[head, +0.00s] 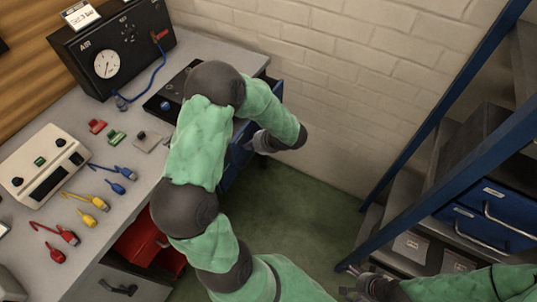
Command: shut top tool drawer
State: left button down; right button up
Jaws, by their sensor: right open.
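Under the bench, a blue drawer (233,165) stands out from the bench's right end, partly hidden behind my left arm. A red drawer (143,241) nearer to me also juts out from under the bench. I cannot tell from their fronts which is the top tool drawer. My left gripper (254,146) points left at the blue drawer's front, close to it; contact and the state of its fingers are unclear. My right gripper (350,279) is open and empty, low at the bottom right, away from the bench.
On the bench (142,196) are a black air gauge box (107,62), a white control box (43,163) and several coloured cable plugs. A grey drawer (118,288) lies below the red one. A blue-framed rack with blue drawers (478,228) stands right. Green floor between is clear.

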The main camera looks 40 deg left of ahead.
pick_arm(q)
jog(key=a, duration=0.3)
jog(key=s+a, duration=0.1)
jog(key=a, duration=0.3)
jog(key=s+a, duration=0.1)
jog(key=a, duration=0.2)
jog(key=shift+s+a, duration=0.25)
jog(key=shift+a, duration=0.15)
pick_arm(e)
jog(key=shift+f, duration=0.15)
